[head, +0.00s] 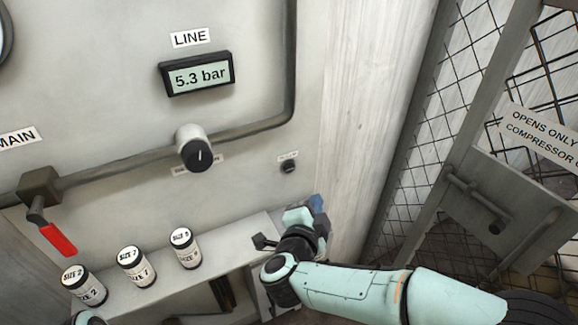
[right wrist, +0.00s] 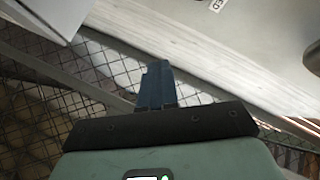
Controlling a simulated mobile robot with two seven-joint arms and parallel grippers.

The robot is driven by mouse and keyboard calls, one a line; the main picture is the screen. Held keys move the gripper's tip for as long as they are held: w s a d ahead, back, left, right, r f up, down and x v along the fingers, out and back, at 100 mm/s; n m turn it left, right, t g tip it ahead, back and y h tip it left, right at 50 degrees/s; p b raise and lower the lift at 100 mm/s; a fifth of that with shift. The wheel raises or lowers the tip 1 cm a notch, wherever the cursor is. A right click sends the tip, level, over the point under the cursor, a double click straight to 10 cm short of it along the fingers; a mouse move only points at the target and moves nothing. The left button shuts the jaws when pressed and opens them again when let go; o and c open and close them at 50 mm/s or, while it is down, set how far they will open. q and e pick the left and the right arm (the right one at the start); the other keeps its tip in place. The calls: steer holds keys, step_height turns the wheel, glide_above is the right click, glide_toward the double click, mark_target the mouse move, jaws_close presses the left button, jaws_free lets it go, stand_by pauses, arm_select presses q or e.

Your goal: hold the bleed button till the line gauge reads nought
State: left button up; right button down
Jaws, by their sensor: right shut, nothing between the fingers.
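The line gauge (head: 201,75) is a black-framed display under a LINE label, and it reads 5.3 bar. A small dark button (head: 289,167) sits on the panel right of the knob, under a small label too small to read in the head view. My right gripper (head: 318,203) is below and to the right of this button, apart from it. Its blue fingers are shut and empty, as the right wrist view (right wrist: 157,85) also shows.
A round knob (head: 196,152) sits on the pipe (head: 115,168). A red-handled valve (head: 57,239) is at left. Several labelled jars (head: 134,266) stand on the ledge (head: 215,262) below. A mesh gate (head: 505,195) with a bolt is at right.

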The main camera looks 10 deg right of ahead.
mark_target(289, 169)
arm_select(q)
steer(key=shift+w+r+p, duration=0.45)
steer(key=shift+r+p, duration=0.1)
steer(key=shift+r, duration=0.15)
steer(key=shift+w+r+p, duration=0.4)
steer(key=shift+r+p, duration=0.15)
steer(key=shift+r, duration=0.1)
arm_select(e)
steer(key=w+a, duration=0.2)
steer(key=w, duration=0.6)
steer(key=shift+w, duration=0.3)
arm_select(q)
steer(key=shift+r, duration=0.1)
stand_by(0.6)
steer(key=shift+w+r, duration=0.1)
steer(key=shift+w, duration=0.05)
arm_select(e)
steer(key=shift+w+a, duration=0.15)
steer(key=shift+w, duration=0.25)
arm_select(q)
steer(key=shift+w+r+p, duration=0.15)
steer(key=shift+r+p, duration=0.1)
steer(key=shift+p, duration=0.1)
arm_select(e)
steer(key=shift+w+a, duration=0.1)
steer(key=shift+w, duration=0.3)
stand_by(2.1)
